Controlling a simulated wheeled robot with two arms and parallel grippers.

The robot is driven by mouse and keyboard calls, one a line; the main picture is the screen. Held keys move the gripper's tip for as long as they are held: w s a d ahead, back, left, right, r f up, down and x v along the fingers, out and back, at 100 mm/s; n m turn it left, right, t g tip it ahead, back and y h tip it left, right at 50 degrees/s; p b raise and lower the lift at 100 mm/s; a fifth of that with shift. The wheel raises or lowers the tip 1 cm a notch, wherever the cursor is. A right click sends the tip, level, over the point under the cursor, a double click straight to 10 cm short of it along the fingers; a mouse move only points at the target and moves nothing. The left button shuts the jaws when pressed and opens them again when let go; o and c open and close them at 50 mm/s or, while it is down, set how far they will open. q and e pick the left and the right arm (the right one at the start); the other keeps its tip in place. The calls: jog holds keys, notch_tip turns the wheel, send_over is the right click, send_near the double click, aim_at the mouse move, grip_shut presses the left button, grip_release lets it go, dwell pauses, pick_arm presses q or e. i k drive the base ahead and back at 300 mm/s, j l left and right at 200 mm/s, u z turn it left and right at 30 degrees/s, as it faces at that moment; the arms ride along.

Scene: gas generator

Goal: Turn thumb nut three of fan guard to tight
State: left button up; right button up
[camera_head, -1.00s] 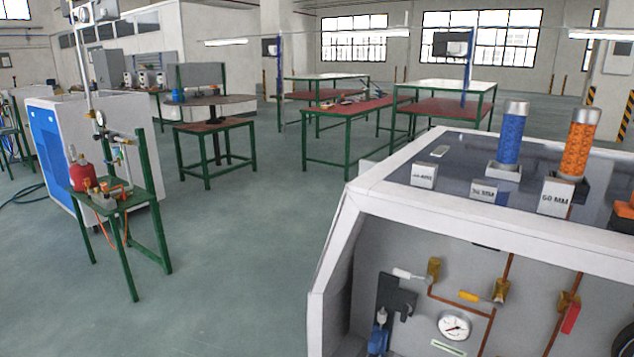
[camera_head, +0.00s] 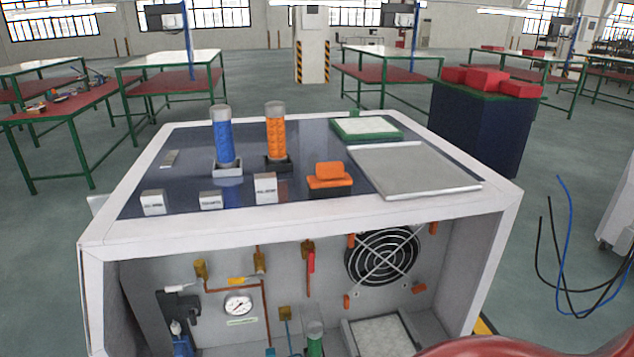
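The fan guard (camera_head: 383,255), a round guard of metal rings, is on the right part of the grey panel inside the white cabinet. Neither gripper is in view.
On the white cabinet top (camera_head: 160,232) stand blue (camera_head: 222,140) and orange (camera_head: 277,135) cylinders, an orange block (camera_head: 329,175) and a grey tray (camera_head: 413,170). A gauge (camera_head: 238,304) and a red valve handle (camera_head: 311,261) are left of the fan. A smooth reddish shape fills the lower right edge.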

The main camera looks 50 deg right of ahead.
aim_at(417, 287)
jog(key=z, duration=1.8)
